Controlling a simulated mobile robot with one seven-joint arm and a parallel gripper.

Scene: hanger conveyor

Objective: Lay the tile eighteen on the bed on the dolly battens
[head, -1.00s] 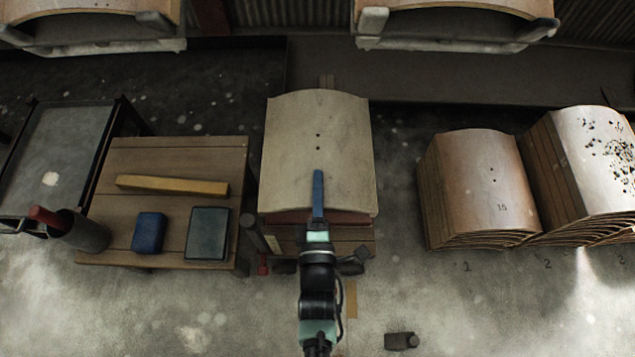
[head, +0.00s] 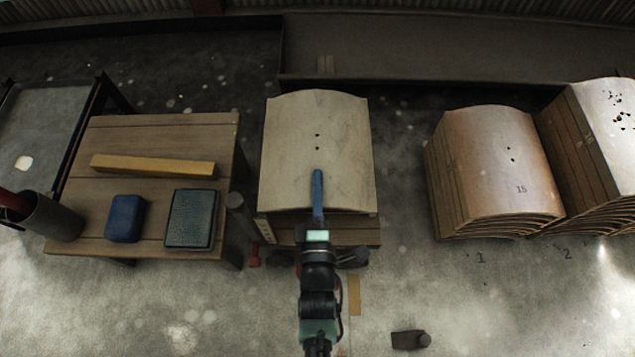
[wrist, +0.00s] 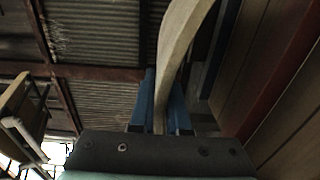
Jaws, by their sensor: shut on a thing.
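The pale curved tile (head: 345,155) lies level over the dolly in the head view, two small dark holes in its face and no number readable. My gripper (head: 317,195), with blue fingers, is shut on the tile's near edge. The wooden dolly (head: 350,232) shows below that edge, with dark wheels; its battens and bed are mostly hidden by the tile. In the wrist view the tile edge (wrist: 178,60) runs up between the blue fingers (wrist: 160,105), with wooden boards to the right. I cannot tell whether the tile touches the bed.
A wooden table (head: 150,135) at left holds a yellow bar (head: 150,166), a blue block (head: 125,218) and a dark green block (head: 191,218). Stacks of curved tiles (head: 495,160) stand at right over floor numbers 1 and 2. A dark wedge (head: 410,340) lies on the floor.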

